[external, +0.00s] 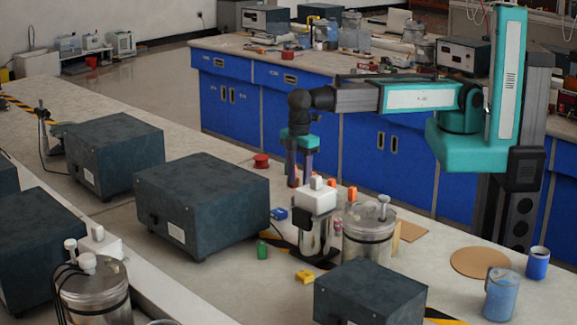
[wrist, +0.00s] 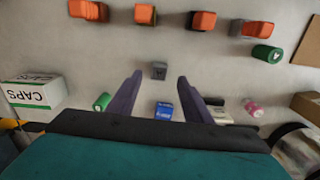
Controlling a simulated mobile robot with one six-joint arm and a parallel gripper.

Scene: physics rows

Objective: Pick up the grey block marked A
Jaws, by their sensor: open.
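The small grey block (wrist: 159,70) sits on the pale bench top in the wrist view. A dark mark shows on its face, but it is too small to read surely. My gripper (wrist: 160,76) is open, with its two purple-grey fingers spread left and right. The block appears between the fingertips, slightly beyond them in the picture, and nothing is held. In the external view my gripper (external: 299,182) points down over the bench, behind a white-topped metal apparatus (external: 316,200). I cannot make out the grey block there.
A blue block (wrist: 163,111) and a green cylinder (wrist: 102,101) lie near the fingers. Several orange blocks (wrist: 145,14) line the wrist view's top. A white CAPS box (wrist: 35,92) stands left. In the external view, a metal canister (external: 369,240) and dark instrument box (external: 203,205) stand close by.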

